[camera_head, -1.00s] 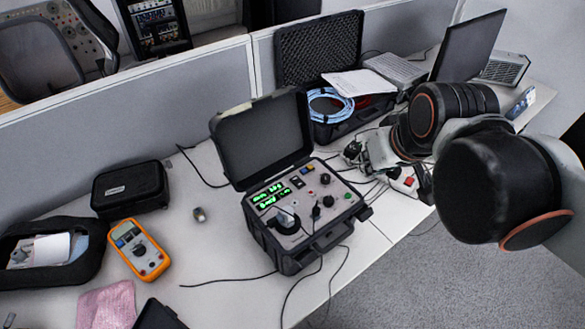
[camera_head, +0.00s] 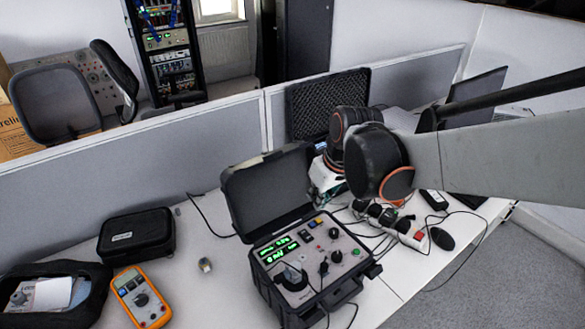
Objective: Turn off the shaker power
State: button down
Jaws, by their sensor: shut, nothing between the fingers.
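The shaker is an open black case (camera_head: 290,304) on the desk with its lid (camera_head: 268,192) up. Its grey panel (camera_head: 345,246) faces up, with two lit green displays (camera_head: 278,250), knobs, a plugged cable and a round black piece (camera_head: 291,277). A small dark rocker-like switch (camera_head: 302,237) lies right of the displays; its position is too small to read. My arm comes in from the right. My gripper (camera_head: 325,186), at the white end of the arm, is shut and empty behind the panel, right of the lid; its fingers are mostly hidden. It looks apart from the panel.
A power strip with plugs (camera_head: 402,228) and loose cables lies right of the shaker. A black mouse (camera_head: 442,238) is beyond it. An orange multimeter (camera_head: 141,298) and black pouch (camera_head: 136,235) are at left. A foam-lined case (camera_head: 328,104) stands behind. A grey partition (camera_head: 170,155) borders the desk.

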jog(key=shift+w+a+f, duration=0.45)
jog(key=shift+a+f, duration=0.1)
jog(key=shift+a, duration=0.05)
jog(key=b, duration=0.5)
send_near(299, 232)
jog(key=w+f, duration=0.2)
jog(key=f, duration=0.1)
jog(key=a+f, duration=0.1)
jog(key=shift+w+f, duration=0.25)
jog(key=shift+w, duration=0.15)
jog(key=shift+a+f, duration=0.1)
jog(key=shift+f, duration=0.5)
jog(key=shift+w+f+b, duration=0.1)
jog(key=shift+f+b, duration=0.25)
jog(key=shift+b, duration=0.05)
